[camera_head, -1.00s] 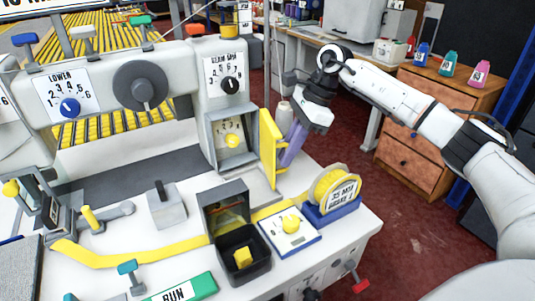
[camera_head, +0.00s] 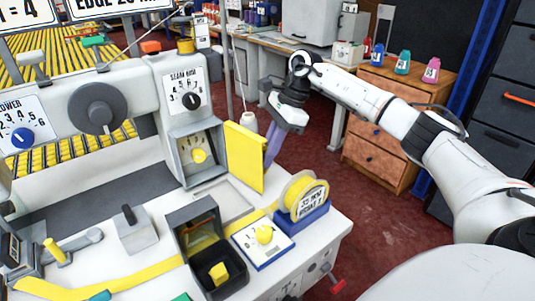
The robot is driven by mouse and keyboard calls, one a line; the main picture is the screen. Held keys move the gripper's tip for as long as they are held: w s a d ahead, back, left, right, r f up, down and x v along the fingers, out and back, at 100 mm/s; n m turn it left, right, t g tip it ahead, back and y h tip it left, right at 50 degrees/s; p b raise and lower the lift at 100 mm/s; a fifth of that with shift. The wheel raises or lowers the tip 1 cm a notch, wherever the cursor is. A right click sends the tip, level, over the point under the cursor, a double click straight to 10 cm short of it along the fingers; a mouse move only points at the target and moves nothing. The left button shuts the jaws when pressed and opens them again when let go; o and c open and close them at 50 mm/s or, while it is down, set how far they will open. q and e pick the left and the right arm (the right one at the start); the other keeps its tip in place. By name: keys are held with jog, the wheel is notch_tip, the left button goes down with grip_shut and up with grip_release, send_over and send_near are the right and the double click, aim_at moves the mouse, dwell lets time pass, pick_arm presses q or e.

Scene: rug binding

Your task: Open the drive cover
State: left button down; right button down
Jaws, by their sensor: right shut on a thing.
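The drive cover looks to be the yellow door (camera_head: 245,157) at the right edge of a grey box (camera_head: 186,168) on the machine. It stands swung open, upright, with its broad face showing. My left gripper is not in view.
A wooden drawer cabinet (camera_head: 376,150) stands behind my right arm. Red floor lies to the right.

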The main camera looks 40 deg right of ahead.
jog(key=shift+w+a+r, duration=0.1)
jog(key=shift+w+r, duration=0.1)
jog(key=c, duration=1.8)
grip_release()
jog(key=shift+w+a, duration=0.1)
jog(key=shift+a, duration=0.05)
jog(key=shift+c, duration=0.2)
jog(key=shift+f, duration=0.1)
jog(key=v, duration=1)
